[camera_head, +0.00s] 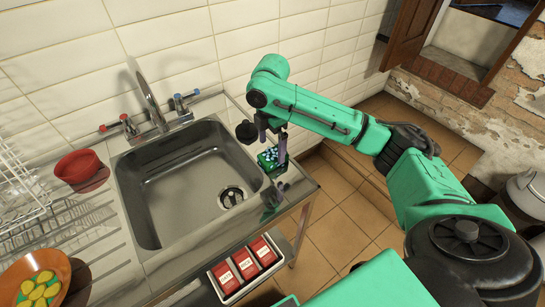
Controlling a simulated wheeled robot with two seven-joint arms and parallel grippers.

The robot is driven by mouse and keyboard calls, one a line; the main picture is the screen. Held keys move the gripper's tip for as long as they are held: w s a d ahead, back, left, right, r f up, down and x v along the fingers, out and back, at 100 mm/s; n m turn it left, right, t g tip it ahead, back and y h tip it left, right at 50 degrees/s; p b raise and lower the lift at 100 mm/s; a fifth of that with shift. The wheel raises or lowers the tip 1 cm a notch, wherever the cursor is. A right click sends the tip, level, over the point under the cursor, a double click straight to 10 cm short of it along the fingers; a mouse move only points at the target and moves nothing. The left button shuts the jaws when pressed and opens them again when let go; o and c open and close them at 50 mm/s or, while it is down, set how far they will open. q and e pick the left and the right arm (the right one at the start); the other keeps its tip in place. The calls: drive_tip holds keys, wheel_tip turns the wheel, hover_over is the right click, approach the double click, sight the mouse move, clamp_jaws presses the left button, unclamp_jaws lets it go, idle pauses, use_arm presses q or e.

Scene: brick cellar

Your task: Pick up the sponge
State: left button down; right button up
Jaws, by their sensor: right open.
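The sponge (268,160), a small green block with a pale and dark speckled face, is at the strip of counter right of the sink, near the wall. My right gripper (273,146) reaches in from the right and points down at it. Its dark fingers are open, one on each side of the sponge's upper part in this view. The fingers hide part of the sponge, and I cannot tell whether they touch it. My left gripper is out of view.
The steel sink (180,190) with a tap (150,100) lies left of the sponge. A red bowl (78,166), a wire rack (20,175) and an orange plate (36,280) are further left. Red boxes (245,264) stand below the counter. Tiled wall rises close behind.

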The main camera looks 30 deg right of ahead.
sight(273, 154)
drive_tip(key=f, duration=0.4)
drive_tip(key=shift+s+d+p, duration=0.15)
drive_tip(key=shift+s+p, duration=0.1)
drive_tip(key=shift+p, duration=0.1)
drive_tip(key=shift+f, duration=0.1)
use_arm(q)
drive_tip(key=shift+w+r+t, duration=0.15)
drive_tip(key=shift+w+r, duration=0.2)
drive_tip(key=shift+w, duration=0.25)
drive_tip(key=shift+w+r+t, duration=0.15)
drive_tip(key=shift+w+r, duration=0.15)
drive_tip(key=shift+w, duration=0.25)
use_arm(e)
drive_tip(key=c, duration=1.3)
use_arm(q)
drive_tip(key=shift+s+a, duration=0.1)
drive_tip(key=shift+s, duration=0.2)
use_arm(e)
drive_tip(key=shift+c, duration=0.3)
